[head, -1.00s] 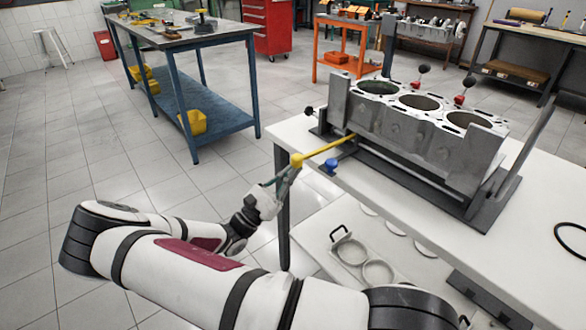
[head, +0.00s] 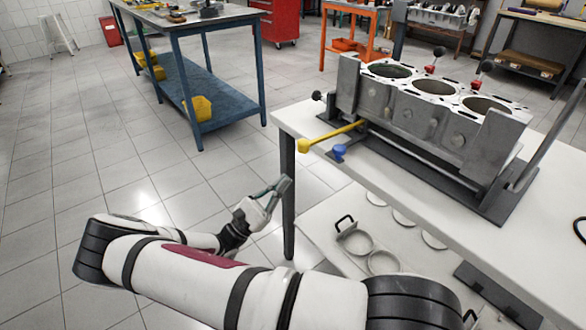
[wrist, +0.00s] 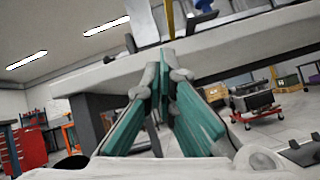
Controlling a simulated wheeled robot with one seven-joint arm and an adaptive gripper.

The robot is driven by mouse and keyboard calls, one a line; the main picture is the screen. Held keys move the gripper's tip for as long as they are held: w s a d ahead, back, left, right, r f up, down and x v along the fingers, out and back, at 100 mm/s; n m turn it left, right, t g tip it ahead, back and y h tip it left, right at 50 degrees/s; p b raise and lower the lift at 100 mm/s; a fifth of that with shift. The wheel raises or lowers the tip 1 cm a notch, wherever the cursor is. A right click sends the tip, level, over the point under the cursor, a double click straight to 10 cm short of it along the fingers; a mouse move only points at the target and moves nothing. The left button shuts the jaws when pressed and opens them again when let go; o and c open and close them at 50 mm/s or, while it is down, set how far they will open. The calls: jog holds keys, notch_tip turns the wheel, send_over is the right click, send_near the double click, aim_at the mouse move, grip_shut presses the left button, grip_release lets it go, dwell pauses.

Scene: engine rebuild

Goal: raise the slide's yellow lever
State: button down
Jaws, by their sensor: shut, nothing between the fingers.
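The yellow lever (head: 333,135) sticks out from the slide (head: 420,160) under the engine block, past the table's left edge. Its round knob is at the free end, and it looks roughly level. A strip of yellow, probably the lever, shows above the fingertips in the wrist view (wrist: 170,18). My gripper (head: 286,183) is shut and empty. It is below the lever knob, beside the table leg, and apart from the lever. The shut fingers also fill the middle of the wrist view (wrist: 164,58).
A blue knob (head: 338,152) sits close to the right of the lever. The white table's (head: 400,190) edge and dark leg (head: 288,180) are close to my gripper. A lower shelf (head: 335,225) holds rings. Open floor lies to the left.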

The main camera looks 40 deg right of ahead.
jog(key=shift+v, duration=1.35)
jog(key=s+r+m+g+y, duration=0.8)
jog(key=s+r+m+y, duration=0.2)
jog(key=s+r+y, duration=0.4)
jog(key=s+a+r+m+t+y, duration=0.2)
jog(key=s+a+r+t+y, duration=0.3)
jog(key=s, duration=0.4)
jog(key=s+a+r+m+t+y, duration=0.1)
jog(key=s+a+r+t+y, duration=0.4)
jog(key=s, duration=0.3)
notch_tip(320, 180, up, 20)
jog(key=a+t+y+p, duration=0.1)
jog(key=t+p, duration=0.3)
jog(key=p, duration=1.5)
jog(key=shift+s+r+p, duration=0.2)
jog(key=shift+p, duration=0.2)
jog(key=shift+a, duration=0.1)
